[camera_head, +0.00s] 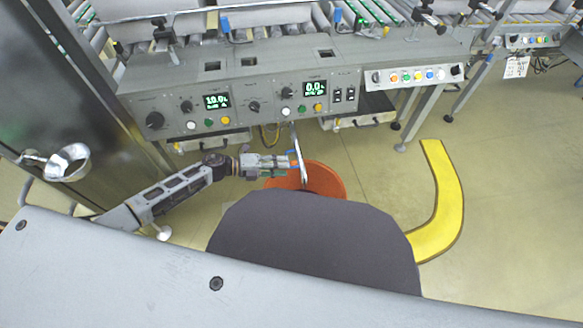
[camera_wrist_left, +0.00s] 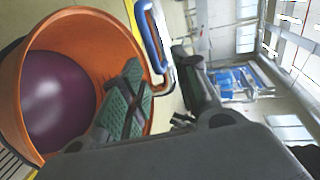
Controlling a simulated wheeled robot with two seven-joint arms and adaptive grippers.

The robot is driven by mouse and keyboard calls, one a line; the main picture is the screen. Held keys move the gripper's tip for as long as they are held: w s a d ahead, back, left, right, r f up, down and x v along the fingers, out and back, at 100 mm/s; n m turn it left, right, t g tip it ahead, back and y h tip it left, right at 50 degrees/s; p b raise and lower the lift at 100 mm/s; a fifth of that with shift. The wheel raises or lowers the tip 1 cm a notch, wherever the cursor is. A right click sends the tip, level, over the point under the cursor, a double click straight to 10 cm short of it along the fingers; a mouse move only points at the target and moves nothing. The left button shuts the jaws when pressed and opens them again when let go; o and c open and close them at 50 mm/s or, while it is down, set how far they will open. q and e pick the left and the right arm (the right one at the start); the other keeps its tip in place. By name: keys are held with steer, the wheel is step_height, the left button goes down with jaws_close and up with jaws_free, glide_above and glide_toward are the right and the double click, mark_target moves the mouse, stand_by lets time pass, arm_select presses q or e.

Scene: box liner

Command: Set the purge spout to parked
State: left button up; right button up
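The purge spout (camera_head: 298,158) is a thin silver tube hanging from the front of the control console, over an orange bucket (camera_head: 325,178). A blue part shows on it beside my left gripper (camera_head: 280,164). In the left wrist view the spout (camera_wrist_left: 152,40) shows as a silver and blue bent tube beyond the fingers. The orange bucket (camera_wrist_left: 118,40) there holds dark purple liquid. My left gripper (camera_wrist_left: 165,95) has its fingers apart, one with green pads, and the spout's lower end lies near the gap. Contact cannot be told. My right gripper is not in view.
The console (camera_head: 250,85) carries knobs, coloured buttons and two lit displays. A yellow curved floor marking (camera_head: 445,200) lies to the right on open floor. A metal cabinet (camera_head: 90,90) stands at the left. A grey surface fills the near foreground.

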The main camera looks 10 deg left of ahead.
mark_target(291, 167)
arm_select(q)
steer(key=shift+b+x, duration=0.55)
steer(key=shift+x, duration=1.6)
steer(key=shift+f, duration=0.1)
jaws_close()
steer(key=shift+s, duration=0.1)
